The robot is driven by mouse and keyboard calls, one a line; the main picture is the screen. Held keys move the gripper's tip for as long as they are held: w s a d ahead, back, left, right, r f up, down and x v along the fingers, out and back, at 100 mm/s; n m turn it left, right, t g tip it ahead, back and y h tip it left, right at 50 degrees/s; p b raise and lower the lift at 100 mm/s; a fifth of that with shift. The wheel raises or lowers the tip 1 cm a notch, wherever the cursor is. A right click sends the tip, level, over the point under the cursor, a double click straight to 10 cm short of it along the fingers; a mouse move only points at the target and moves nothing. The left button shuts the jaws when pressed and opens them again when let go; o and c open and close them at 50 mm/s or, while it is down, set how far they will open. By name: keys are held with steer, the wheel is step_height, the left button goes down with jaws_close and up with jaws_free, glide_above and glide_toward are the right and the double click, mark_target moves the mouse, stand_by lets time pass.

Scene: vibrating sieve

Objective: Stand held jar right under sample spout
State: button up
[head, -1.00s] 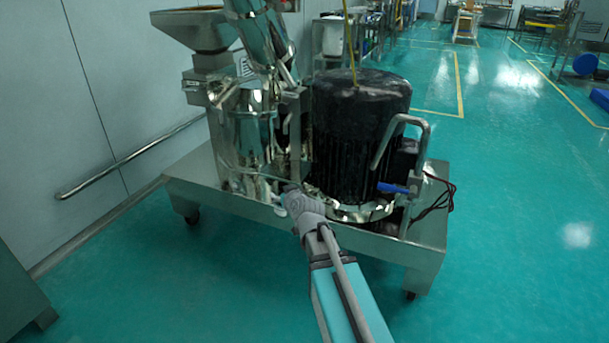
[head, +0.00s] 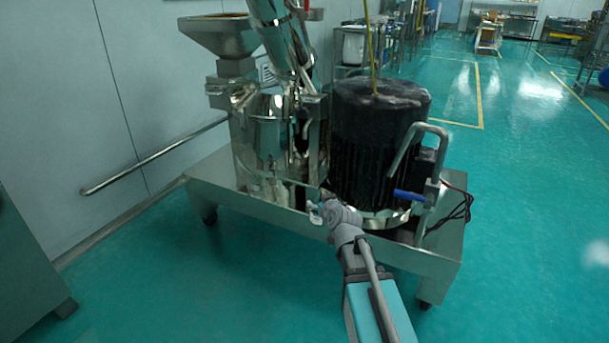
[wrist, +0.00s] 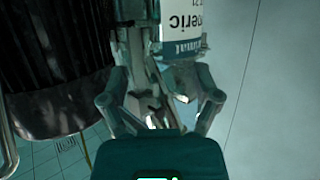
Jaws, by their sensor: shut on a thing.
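My gripper (wrist: 165,85) is shut on what looks like the jar (wrist: 182,25), a rounded body with a white label and a teal band, at the top of the wrist view. Only part of it shows. In the head view my gripper (head: 325,209) is at the front edge of the machine's base, below the steel body and left of the black motor; the jar cannot be made out clearly there. A curved steel pipe (head: 405,145) with a blue valve handle (head: 409,195) stands at the right. I cannot tell which part is the sample spout.
The wheeled steel base (head: 255,198) carries the polished steel body (head: 268,135), hopper (head: 215,38) and black ribbed motor (head: 365,145). The motor (wrist: 45,75) is close at left in the wrist view. A wall with a rail (head: 155,157) is behind. Floor in front is clear.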

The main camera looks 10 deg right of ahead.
steer(key=w+d+r+n+y+p, duration=0.2)
steer(key=w+d+r+p, duration=0.3)
steer(key=r+p, duration=0.3)
steer(key=shift+w+r+g+y, duration=0.2)
steer(key=shift+w+g+y, duration=0.1)
steer(key=shift+w+y, duration=0.15)
steer(key=shift+w, duration=0.1)
steer(key=w+a, duration=0.3)
steer(key=w, duration=0.5)
steer(key=w+a, duration=0.3)
steer(key=w, duration=0.5)
steer(key=shift+w, duration=0.4)
steer(key=shift+f+b, duration=1.7)
steer(key=shift+f, duration=0.1)
